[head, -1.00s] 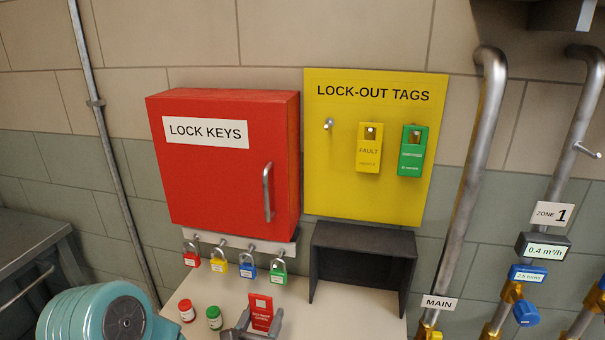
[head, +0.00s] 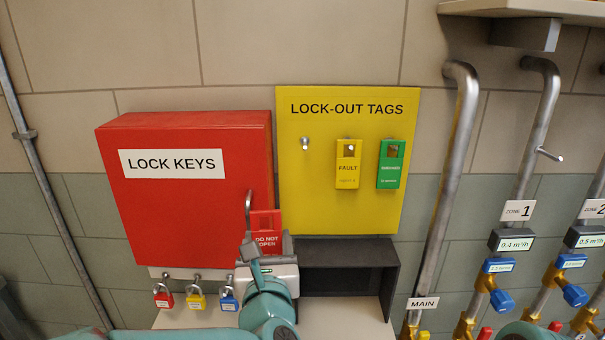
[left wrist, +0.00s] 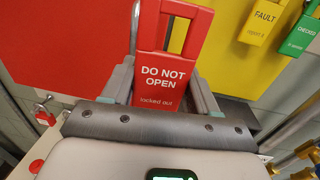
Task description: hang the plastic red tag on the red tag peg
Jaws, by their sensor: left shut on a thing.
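The red tag (head: 266,222) reads "DO NOT OPEN" and has a slot near its top. My left gripper (head: 266,243) is shut on its lower part and holds it upright in front of the key box's right edge. In the left wrist view the tag (left wrist: 162,75) stands between the two fingers (left wrist: 160,92). The bare peg (head: 305,143) sticks out at the left of the yellow lock-out tags board (head: 345,215), above and to the right of the held tag. My right gripper is not in view.
A yellow FAULT tag (head: 347,168) and a green tag (head: 390,165) hang right of the bare peg. The red lock keys box (head: 180,215) with its handle stands close on the left. Padlocks (head: 195,298) hang below it. A dark open shelf (head: 345,252) lies under the board.

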